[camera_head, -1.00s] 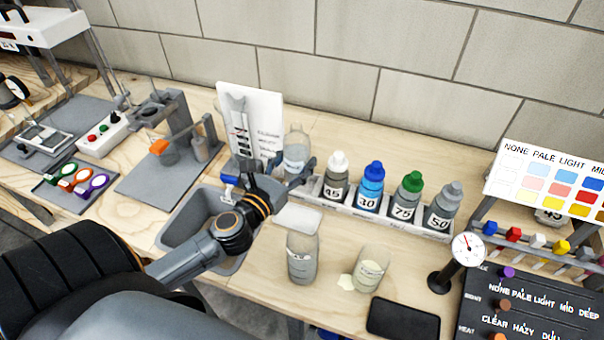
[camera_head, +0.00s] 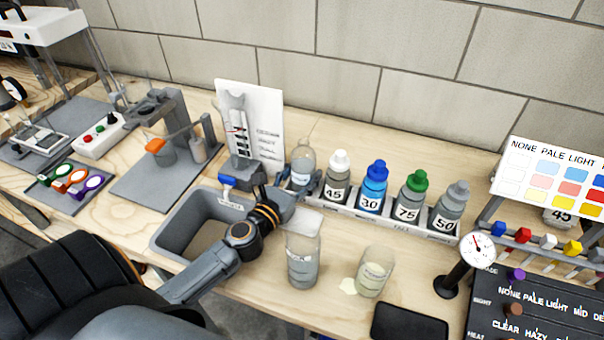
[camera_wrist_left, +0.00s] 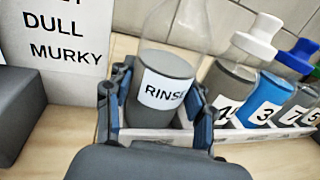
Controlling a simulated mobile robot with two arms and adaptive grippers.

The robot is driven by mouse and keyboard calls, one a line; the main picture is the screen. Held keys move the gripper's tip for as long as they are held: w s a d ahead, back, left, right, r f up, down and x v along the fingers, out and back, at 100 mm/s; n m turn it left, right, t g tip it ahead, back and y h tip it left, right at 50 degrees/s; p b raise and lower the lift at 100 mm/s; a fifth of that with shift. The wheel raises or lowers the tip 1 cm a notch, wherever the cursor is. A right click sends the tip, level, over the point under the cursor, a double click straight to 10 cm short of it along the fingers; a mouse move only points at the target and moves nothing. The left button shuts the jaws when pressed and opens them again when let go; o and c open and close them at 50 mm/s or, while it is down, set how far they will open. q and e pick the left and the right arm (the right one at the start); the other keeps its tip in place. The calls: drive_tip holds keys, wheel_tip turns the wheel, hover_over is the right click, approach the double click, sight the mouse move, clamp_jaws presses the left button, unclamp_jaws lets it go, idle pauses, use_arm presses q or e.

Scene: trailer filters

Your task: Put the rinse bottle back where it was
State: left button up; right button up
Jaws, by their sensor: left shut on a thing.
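The clear rinse bottle (camera_head: 302,163), with grey liquid and a RINSE label, is upright at the left end of the white bottle rack (camera_head: 385,222). In the left wrist view the rinse bottle (camera_wrist_left: 167,85) stands between the two fingers of my left gripper (camera_wrist_left: 163,105), which is shut on it. In the head view my left gripper (camera_head: 298,190) is at the rack's left end. The bottle's base is low behind the rack's front wall (camera_wrist_left: 155,133); whether it rests on the rack floor is hidden. My right gripper is not in view.
Bottles marked 45 (camera_head: 338,178), 30 (camera_head: 372,188), 75 (camera_head: 409,197) and 50 (camera_head: 448,206) fill the rack to the right. A grey sink (camera_head: 180,235) lies left. A clear labelled container (camera_head: 303,255) and a beaker (camera_head: 375,275) stand in front. A white chart board (camera_head: 262,110) stands behind.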

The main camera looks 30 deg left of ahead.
use_arm(q)
drive_tip(key=o, duration=1.2)
drive_tip(key=shift+r, duration=0.1)
drive_tip(key=s+b, duration=0.1)
drive_tip(key=s, duration=0.6)
drive_tip(key=s+b, duration=0.1)
drive_tip(key=s, duration=0.3)
drive_tip(key=shift+d+b, duration=0.25)
drive_tip(key=shift+b, duration=0.1)
drive_tip(key=shift+s, duration=0.55)
